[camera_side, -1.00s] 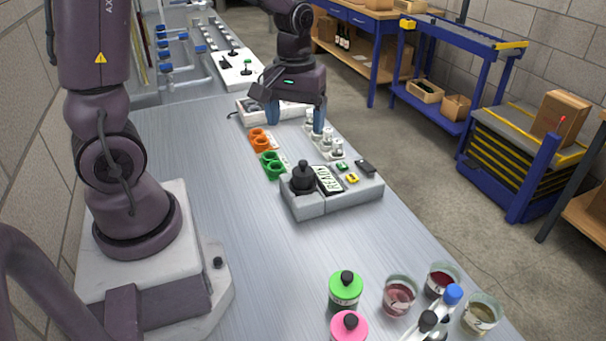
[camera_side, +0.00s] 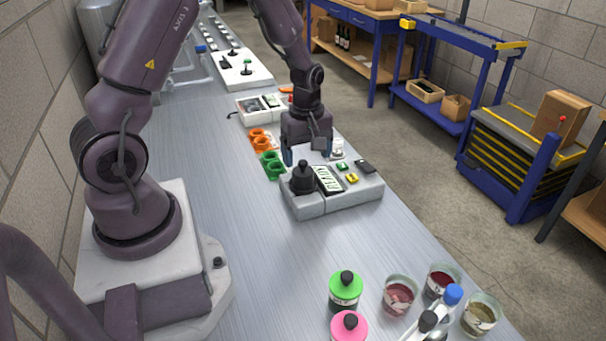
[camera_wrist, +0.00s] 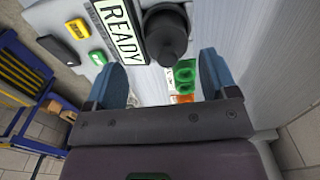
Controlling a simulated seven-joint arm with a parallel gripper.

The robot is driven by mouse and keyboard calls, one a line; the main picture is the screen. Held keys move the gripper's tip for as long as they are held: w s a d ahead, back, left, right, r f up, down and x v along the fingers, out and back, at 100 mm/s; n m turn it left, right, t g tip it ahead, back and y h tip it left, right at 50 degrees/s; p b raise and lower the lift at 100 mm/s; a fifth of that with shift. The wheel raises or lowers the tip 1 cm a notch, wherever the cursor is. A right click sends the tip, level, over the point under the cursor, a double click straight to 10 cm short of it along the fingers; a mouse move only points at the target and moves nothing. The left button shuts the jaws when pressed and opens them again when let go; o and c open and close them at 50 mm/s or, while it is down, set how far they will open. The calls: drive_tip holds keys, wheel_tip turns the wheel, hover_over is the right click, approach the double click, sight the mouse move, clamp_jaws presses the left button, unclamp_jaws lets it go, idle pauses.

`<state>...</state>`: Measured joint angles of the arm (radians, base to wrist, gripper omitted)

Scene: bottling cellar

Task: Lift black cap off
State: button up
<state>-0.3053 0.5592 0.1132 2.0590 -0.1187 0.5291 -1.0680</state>
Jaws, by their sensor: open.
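A black stepped cap-like piece (camera_side: 302,178) stands upright on the left part of a grey device (camera_side: 310,207) with a READY display (camera_side: 328,179). The black piece also shows at the top middle of the wrist view (camera_wrist: 165,36). My gripper (camera_side: 304,157) is open and empty, fingers pointing down, just behind the device in the side view. In the wrist view the black piece lies ahead of the gap between the blue fingers (camera_wrist: 162,62), not between them. Other black caps sit on a green bottle (camera_side: 346,290) and a pink bottle (camera_side: 349,328).
Green rings (camera_side: 271,165) and orange rings (camera_side: 261,139) stand left of my gripper. A small clear-and-white vessel (camera_side: 337,148) is close at its right. The table's middle left is clear.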

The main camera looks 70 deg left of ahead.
sight(303, 162)
drive_tip(key=f, duration=0.2)
drive_tip(key=s+f, duration=0.1)
drive_tip(key=f, duration=0.1)
drive_tip(key=shift+f, duration=0.15)
drive_tip(key=shift+w+f, duration=0.1)
drive_tip(key=shift+f, duration=0.45)
drive_tip(key=c, duration=1)
